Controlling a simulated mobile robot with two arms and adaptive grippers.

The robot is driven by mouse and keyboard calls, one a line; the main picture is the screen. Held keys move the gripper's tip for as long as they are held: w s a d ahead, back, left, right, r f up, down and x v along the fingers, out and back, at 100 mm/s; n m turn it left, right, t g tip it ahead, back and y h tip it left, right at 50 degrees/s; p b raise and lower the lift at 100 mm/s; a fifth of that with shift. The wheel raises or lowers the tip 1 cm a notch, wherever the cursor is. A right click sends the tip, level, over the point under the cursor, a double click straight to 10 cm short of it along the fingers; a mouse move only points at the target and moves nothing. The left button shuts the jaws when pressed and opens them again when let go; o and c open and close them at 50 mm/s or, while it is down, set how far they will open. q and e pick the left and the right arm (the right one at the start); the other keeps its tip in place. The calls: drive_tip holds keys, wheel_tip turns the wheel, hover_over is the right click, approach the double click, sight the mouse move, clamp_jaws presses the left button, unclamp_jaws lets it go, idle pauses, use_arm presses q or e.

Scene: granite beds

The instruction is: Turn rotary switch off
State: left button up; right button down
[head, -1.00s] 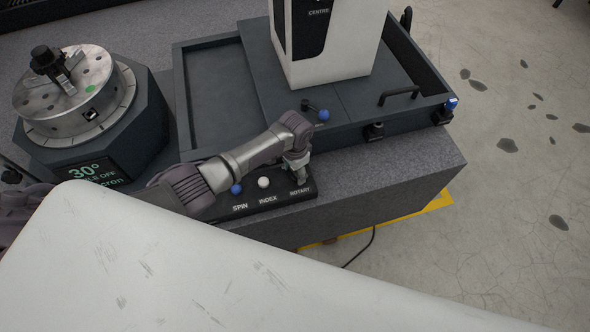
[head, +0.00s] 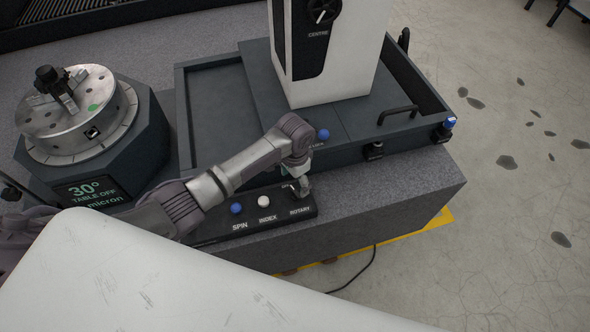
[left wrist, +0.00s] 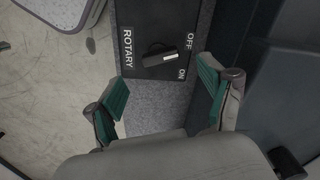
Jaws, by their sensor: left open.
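The rotary switch (left wrist: 160,56) is a small black knob with a white mark, on a dark panel labelled ROTARY, OFF and ON. In the left wrist view its bar lies slanted, with the marked end toward the right, near the OFF and ON labels. My left gripper (left wrist: 162,78) is open, its green-padded fingers apart and empty, with the knob beyond the gap between them. In the head view my left gripper (head: 302,186) is over the ROTARY end of the panel and mostly hides the knob. My right gripper is not in view.
The control panel (head: 215,232) also has a blue SPIN button (head: 236,208) and a white INDEX button (head: 264,201). A rotary table (head: 75,125) stands left, its display (head: 92,190) reading 30° and TABLE OFF. A white column (head: 345,60) stands behind.

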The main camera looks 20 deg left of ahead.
sight(295, 191)
use_arm(q)
wheel_tip(295, 191, up, 6)
idle(0.7)
drive_tip(key=s+d+f+n+t+h, duration=0.1)
drive_tip(key=s+d+t+h, duration=0.15)
drive_tip(key=s, duration=1.05)
drive_tip(key=s+a+r+n+t+y, duration=0.1)
drive_tip(key=s+a+r+n, duration=0.1)
drive_tip(key=s+a+r, duration=0.3)
drive_tip(key=s+a+n+y, duration=0.1)
drive_tip(key=s+a+n, duration=0.15)
drive_tip(key=s, duration=0.55)
wheel_tip(295, 191, down, 27)
drive_tip(key=g+b, duration=0.1)
drive_tip(key=b, duration=0.2)
drive_tip(key=s+a+f+g+b, duration=0.1)
drive_tip(key=s+a+f+b, duration=0.1)
drive_tip(key=s+f, duration=1.5)
wheel_tip(295, 191, down, 4)
drive_tip(key=shift+a+r+m+b, duration=0.25)
drive_tip(key=shift+a+m+b, duration=0.2)
drive_tip(key=shift+a, duration=0.15)
